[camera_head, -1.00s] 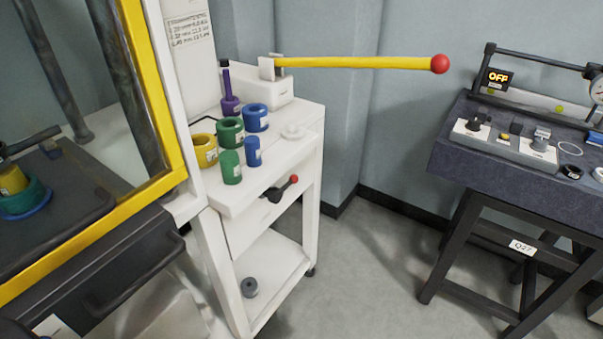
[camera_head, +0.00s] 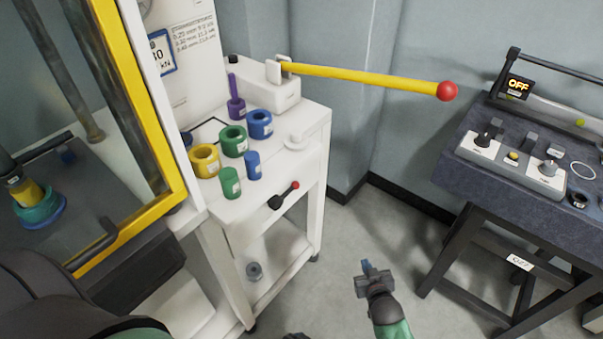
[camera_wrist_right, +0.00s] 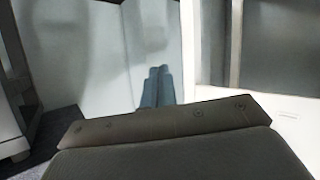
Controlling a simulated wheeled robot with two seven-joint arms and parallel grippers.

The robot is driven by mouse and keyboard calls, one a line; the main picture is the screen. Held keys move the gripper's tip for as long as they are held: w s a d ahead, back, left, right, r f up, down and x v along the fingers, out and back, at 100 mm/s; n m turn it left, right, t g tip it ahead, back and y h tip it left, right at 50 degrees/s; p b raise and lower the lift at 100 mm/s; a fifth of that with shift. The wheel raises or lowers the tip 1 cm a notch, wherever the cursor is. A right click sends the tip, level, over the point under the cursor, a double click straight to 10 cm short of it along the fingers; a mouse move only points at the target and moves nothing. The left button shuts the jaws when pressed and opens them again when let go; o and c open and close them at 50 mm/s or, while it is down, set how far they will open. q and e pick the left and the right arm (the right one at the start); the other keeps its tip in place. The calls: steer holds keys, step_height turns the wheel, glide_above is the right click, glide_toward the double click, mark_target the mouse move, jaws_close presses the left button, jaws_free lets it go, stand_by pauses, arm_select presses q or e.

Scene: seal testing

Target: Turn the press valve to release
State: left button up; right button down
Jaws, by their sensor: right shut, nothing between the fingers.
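The press valve appears to be the black lever with a small red ball end (camera_head: 283,196) on the front of the white cart (camera_head: 315,165). Its red end points up and to the right. A long yellow pump handle with a red ball (camera_head: 370,78) rises from the white block on the cart top. My right gripper (camera_head: 368,268) is shut and empty, over the floor to the right of and below the valve, clear of it. Its closed blue-grey fingers show in the right wrist view (camera_wrist_right: 156,88), with a pale surface beyond. My left gripper is not in view.
Green, blue, yellow and purple cylinders and rings stand on the cart top, including a yellow ring (camera_head: 205,162). The yellow-framed press (camera_head: 150,110) stands at left. A dark bench (camera_head: 465,170) with an OFF display stands at right. Open floor lies between cart and bench.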

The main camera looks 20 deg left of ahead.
mark_target(298, 188)
steer(key=w+a+r+n+t+y+p, duration=0.1)
steer(key=w+a+r+n+y+p, duration=0.15)
steer(key=r, duration=0.45)
steer(key=w+a+r+n+y+p, duration=0.1)
steer(key=w+a+r+n+p, duration=0.15)
steer(key=r, duration=0.55)
steer(key=w+a+r+n+t+y+p, duration=0.1)
steer(key=w+a+r+y+p, duration=0.15)
steer(key=r, duration=0.45)
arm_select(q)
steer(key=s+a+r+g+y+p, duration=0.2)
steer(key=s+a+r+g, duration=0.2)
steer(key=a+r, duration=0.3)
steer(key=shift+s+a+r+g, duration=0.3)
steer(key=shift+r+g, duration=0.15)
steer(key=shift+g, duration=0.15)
arm_select(e)
steer(key=s+a+r+n+g+y, duration=0.5)
steer(key=s+a+n+g+y, duration=0.2)
steer(key=s+n+g, duration=0.2)
steer(key=shift+s+a, duration=0.15)
steer(key=shift+a, duration=0.25)
arm_select(q)
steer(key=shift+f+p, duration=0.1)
steer(key=shift+p, duration=0.2)
arm_select(e)
steer(key=shift+a+r, duration=0.1)
steer(key=shift+r, duration=0.05)
